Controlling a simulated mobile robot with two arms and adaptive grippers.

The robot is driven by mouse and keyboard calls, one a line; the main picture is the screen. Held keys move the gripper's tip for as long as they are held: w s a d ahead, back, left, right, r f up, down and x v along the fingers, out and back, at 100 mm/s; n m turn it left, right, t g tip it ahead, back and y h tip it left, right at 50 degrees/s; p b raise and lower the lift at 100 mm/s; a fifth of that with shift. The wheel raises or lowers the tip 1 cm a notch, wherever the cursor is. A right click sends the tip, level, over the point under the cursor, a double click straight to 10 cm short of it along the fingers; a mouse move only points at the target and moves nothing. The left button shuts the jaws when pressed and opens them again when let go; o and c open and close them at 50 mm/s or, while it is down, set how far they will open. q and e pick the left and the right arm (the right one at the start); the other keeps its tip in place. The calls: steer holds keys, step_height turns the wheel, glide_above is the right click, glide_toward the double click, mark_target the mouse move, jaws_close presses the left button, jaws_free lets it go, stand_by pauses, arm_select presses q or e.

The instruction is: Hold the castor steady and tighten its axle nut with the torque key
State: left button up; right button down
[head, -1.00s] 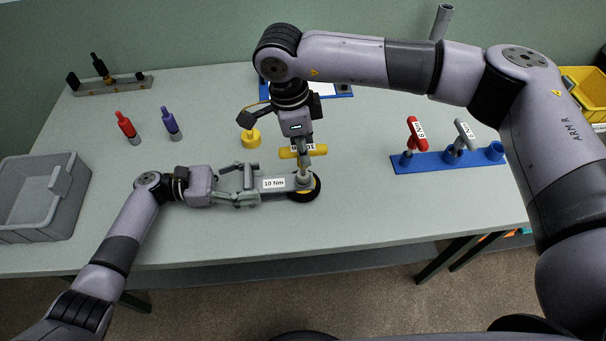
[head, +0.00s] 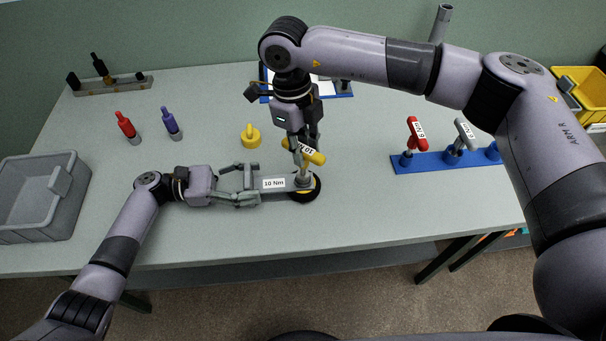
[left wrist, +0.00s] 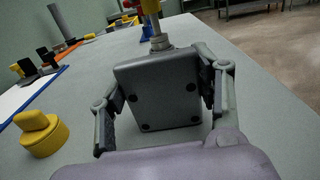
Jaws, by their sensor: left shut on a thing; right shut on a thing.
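The castor (head: 272,191) lies on its side on the table, its grey plate labelled 10 Nm pointing left and its black and yellow wheel (head: 317,191) at the right end. My left gripper (head: 250,185) is shut on the plate. In the left wrist view the castor plate (left wrist: 158,95) sits between both fingers. My right gripper (head: 306,140) is shut on the yellow T-handle of the torque key (head: 316,157). The key stands upright over the castor's wheel end, and its lower end (left wrist: 158,40) meets the castor there. The axle nut is hidden under the key.
A blue rack (head: 432,162) at right holds a red key (head: 416,133) and a grey key (head: 465,134). A yellow knobbed piece (head: 250,137), red and blue drivers (head: 127,126) (head: 171,124) and a grey bin (head: 40,197) stand around. The front table is clear.

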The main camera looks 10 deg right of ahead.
steer(key=shift+r, duration=0.2)
stand_by(0.4)
steer(key=shift+w+r, duration=0.1)
steer(key=shift+r, duration=0.3)
steer(key=shift+d+r, duration=0.1)
steer(key=shift+r, duration=2)
steer(key=c, duration=2)
jaws_free()
steer(key=shift+f, duration=0.2)
jaws_close()
steer(key=shift+a+r, duration=0.3)
steer(key=shift+a, duration=0.05)
